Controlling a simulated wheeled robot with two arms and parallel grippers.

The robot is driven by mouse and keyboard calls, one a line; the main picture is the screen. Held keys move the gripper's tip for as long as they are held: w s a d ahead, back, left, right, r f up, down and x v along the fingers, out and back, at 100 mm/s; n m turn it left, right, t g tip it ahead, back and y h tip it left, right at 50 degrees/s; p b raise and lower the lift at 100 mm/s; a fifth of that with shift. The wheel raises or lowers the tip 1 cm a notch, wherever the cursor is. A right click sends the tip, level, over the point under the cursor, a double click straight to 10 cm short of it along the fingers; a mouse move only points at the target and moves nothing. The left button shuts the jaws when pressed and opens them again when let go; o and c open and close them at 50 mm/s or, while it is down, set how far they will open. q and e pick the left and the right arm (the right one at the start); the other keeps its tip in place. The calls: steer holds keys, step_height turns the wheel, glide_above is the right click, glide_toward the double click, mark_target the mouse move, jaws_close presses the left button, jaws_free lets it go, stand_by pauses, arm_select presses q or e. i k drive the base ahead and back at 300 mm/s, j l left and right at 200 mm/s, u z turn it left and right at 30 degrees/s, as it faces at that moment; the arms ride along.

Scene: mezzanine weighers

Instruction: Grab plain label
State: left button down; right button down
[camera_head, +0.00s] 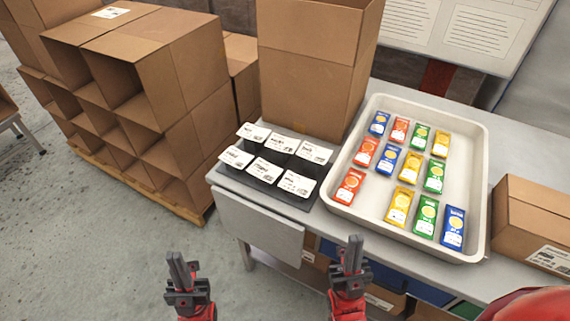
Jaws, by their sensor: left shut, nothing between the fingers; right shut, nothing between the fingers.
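Several white printed labels stand in two rows on a dark holder (268,189) at the left end of the table. The back row has a left label (254,132), a middle label (283,143) and a right label (314,152). The front row has a left label (236,157), a middle label (264,170) and a right label (297,184). Their print is too small to tell which is the plain one. My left gripper (182,268) is shut and empty, left of the table. My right gripper (353,254) is shut and empty, by the front edge, apart from the labels.
A white tray (340,208) with several coloured packets fills the middle of the table (400,262). A tall open carton (311,92) stands behind the labels. A closed carton (528,225) is at right. Stacked boxes (180,80) stand on a pallet at left. The floor (90,245) is clear.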

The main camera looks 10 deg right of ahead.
mark_target(291, 182)
steer(key=i+j+z, duration=0.1)
steer(key=j+z, duration=0.2)
steer(key=j, duration=0.4)
steer(key=j+z, duration=0.3)
steer(key=j, duration=0.4)
